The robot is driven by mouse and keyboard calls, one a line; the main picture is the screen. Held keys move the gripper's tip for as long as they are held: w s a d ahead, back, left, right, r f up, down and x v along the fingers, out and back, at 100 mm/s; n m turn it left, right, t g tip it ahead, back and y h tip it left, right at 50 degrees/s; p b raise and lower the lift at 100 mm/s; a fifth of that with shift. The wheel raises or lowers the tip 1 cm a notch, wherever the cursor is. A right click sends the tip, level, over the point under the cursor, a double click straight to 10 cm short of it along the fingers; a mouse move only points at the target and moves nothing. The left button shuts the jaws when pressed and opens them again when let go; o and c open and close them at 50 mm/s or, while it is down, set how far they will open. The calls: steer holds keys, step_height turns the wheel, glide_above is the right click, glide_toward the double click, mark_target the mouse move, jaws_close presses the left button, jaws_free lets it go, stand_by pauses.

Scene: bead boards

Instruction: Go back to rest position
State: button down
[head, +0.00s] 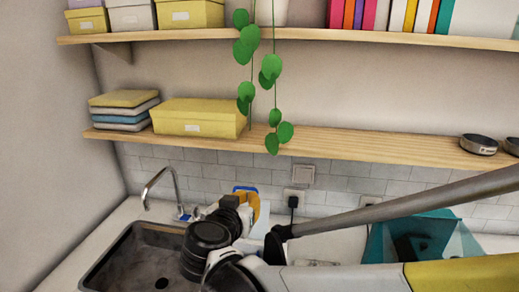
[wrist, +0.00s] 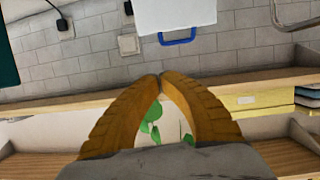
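My gripper (wrist: 160,78) has two orange-brown curved fingers whose tips meet in the wrist view, with nothing seen held between them. In the head view a bit of the orange fingers (head: 252,204) shows behind the dark joints of my arm, near the tiled wall between the sink and the sockets. My arm reaches in from the lower right, over the counter. The wrist view is upside down, with the wall tiles above the fingers and the shelf and plant leaves behind them.
A sink (head: 135,258) with a tap (head: 160,185) is at left. A wooden shelf (head: 350,147) with a yellow box (head: 198,117) runs above, and a plant (head: 272,85) hangs over it. A teal container (head: 455,238) stands right. A white thing with a blue handle (wrist: 178,41) is near the gripper.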

steer(key=s+d+f+g+b, duration=0.2)
steer(key=s+d+f+g, duration=0.1)
steer(key=d, duration=0.9)
steer(key=s+d+f+g+y+b, duration=0.1)
steer(key=s+d+f, duration=0.2)
steer(key=s, duration=0.3)
steer(key=s+d+f+n+g+y+b, duration=0.1)
steer(key=s+d+f, duration=0.2)
steer(key=s+d, duration=0.2)
steer(key=s+d+f+g+b, duration=0.1)
steer(key=s+d+f+g, duration=0.1)
steer(key=s+d+f, duration=0.2)
steer(key=s, duration=0.3)
steer(key=shift+d+n+y+b, duration=0.25)
steer(key=shift+n+y+b, duration=0.05)
steer(key=shift+y, duration=0.1)
